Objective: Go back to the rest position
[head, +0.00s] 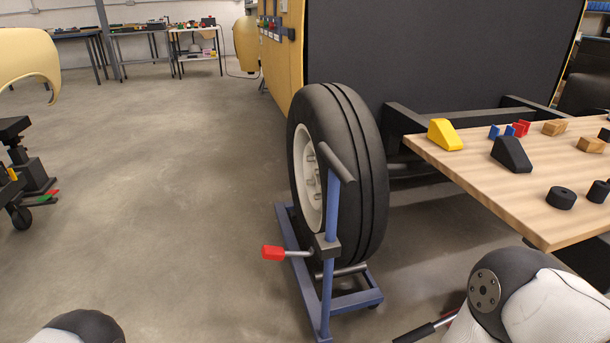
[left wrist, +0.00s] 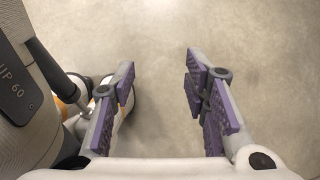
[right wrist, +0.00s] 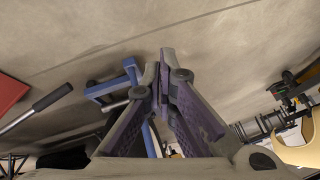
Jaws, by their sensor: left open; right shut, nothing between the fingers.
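My left gripper (left wrist: 162,72) is open in the left wrist view. Its two purple-padded fingers are wide apart with only bare concrete floor between them. My right gripper (right wrist: 161,62) is shut in the right wrist view. Its fingertips meet and hold nothing. Behind its fingers the blue frame (right wrist: 118,84) of a stand shows, apparently some way beyond them. In the head view only rounded parts of my arms show at the bottom edge, and neither gripper is visible there.
A tyre (head: 345,165) stands in a blue wheel dolly (head: 330,240) with a red-tipped handle (head: 272,252). A wooden table (head: 530,205) with blocks is at the right, close to my right arm.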

